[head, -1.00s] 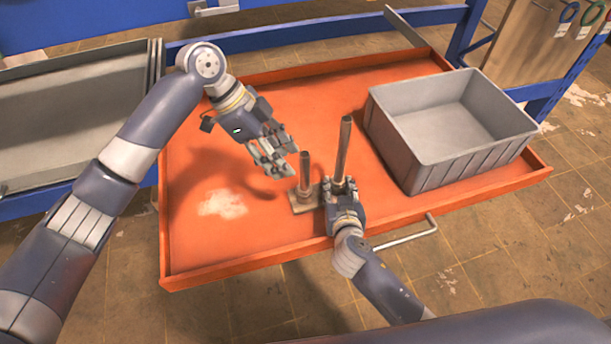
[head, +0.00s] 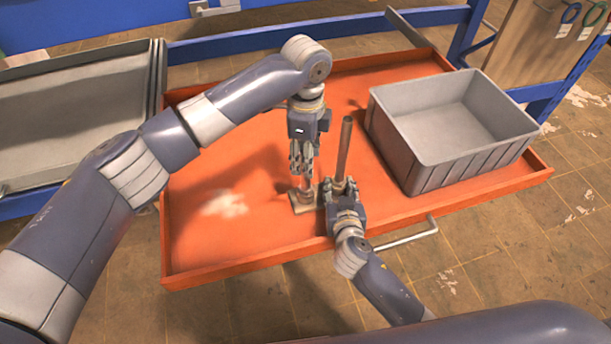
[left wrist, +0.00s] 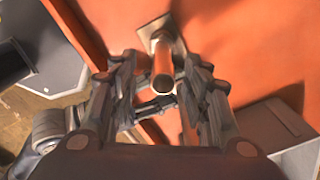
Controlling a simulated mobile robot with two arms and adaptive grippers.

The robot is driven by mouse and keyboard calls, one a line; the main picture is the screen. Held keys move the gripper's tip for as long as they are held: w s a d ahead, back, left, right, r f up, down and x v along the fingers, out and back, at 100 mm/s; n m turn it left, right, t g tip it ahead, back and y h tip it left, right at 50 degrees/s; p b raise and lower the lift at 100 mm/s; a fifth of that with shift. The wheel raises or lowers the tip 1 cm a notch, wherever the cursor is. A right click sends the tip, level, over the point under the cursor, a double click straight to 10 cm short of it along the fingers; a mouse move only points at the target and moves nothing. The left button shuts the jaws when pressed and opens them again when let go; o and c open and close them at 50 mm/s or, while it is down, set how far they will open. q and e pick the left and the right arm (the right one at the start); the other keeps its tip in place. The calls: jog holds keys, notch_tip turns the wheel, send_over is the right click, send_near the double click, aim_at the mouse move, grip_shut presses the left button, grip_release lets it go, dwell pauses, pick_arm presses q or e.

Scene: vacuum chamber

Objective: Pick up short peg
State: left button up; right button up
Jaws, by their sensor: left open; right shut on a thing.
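The short peg (left wrist: 163,62) stands on a small square base plate (head: 300,205) on the orange tray. My left gripper (head: 302,176) points down over it, open, with a finger on each side of the peg in the left wrist view. In the head view its fingers hide most of the short peg. A taller metal peg (head: 344,147) stands upright just right of it. My right gripper (head: 343,197) is shut on the taller peg near its lower end, close beside the base plate.
The orange tray (head: 230,240) has a raised rim and is clear on its left side. A grey open bin (head: 440,155) stands on its right part. Blue rails (head: 260,42) run behind, and a grey metal tray (head: 75,125) lies at the left.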

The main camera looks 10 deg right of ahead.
pick_arm(q)
jog(key=f, duration=0.5)
jog(key=shift+w+a+f, duration=0.1)
jog(key=shift+w+f, duration=0.1)
jog(key=shift+f, duration=0.1)
grip_shut()
